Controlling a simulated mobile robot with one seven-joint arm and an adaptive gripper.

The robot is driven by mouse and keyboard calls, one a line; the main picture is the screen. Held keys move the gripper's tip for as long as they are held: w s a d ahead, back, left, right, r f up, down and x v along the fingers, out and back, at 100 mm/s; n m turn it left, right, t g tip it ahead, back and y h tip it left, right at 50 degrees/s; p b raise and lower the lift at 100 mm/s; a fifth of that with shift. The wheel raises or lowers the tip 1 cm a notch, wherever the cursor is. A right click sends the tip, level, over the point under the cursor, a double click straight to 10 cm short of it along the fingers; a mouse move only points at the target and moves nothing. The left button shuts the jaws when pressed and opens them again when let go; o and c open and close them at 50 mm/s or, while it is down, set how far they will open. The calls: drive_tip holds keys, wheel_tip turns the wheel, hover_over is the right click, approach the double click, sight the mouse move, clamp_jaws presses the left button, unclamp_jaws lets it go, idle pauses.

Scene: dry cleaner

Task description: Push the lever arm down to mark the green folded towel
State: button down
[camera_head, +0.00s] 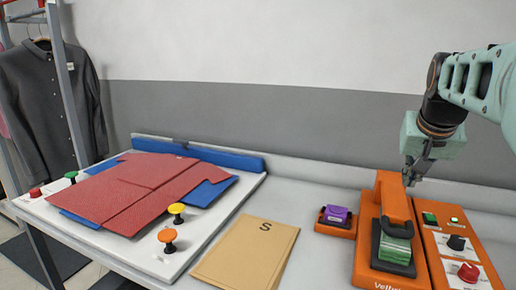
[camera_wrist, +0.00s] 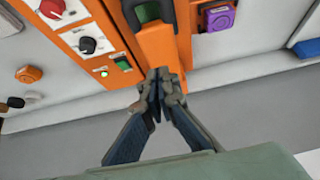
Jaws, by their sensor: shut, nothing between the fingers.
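The orange marking press stands at the right of the table in the head view. Its orange lever arm (camera_head: 394,203) reaches from the back over the pad, and it also shows in the wrist view (camera_wrist: 158,45). The green folded towel (camera_head: 394,249) lies on the dark pad under the lever's front end; in the wrist view a green piece shows at the top edge (camera_wrist: 147,11). My gripper (camera_head: 409,178) is shut and empty, pointing down by the rear of the lever. In the wrist view its fingertips (camera_wrist: 159,75) meet over the lever's orange surface; I cannot tell whether they touch.
An orange control panel (camera_head: 463,263) with knobs stands right of the press. A purple block (camera_head: 336,214) on an orange base stands to its left. A tan folder (camera_head: 246,253) and a folding board with red panels (camera_head: 140,190) lie further left. The wall (camera_head: 290,115) is close behind.

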drive_tip(key=w+d+r+p, duration=0.1)
drive_tip(key=w+r+p, duration=0.2)
drive_tip(key=r+p, duration=0.7)
drive_tip(key=w+d+r+p, duration=0.2)
drive_tip(key=w+r+p, duration=0.2)
drive_tip(key=r+p, duration=0.6)
drive_tip(key=shift+w+d+r, duration=0.2)
drive_tip(key=shift+d, duration=0.05)
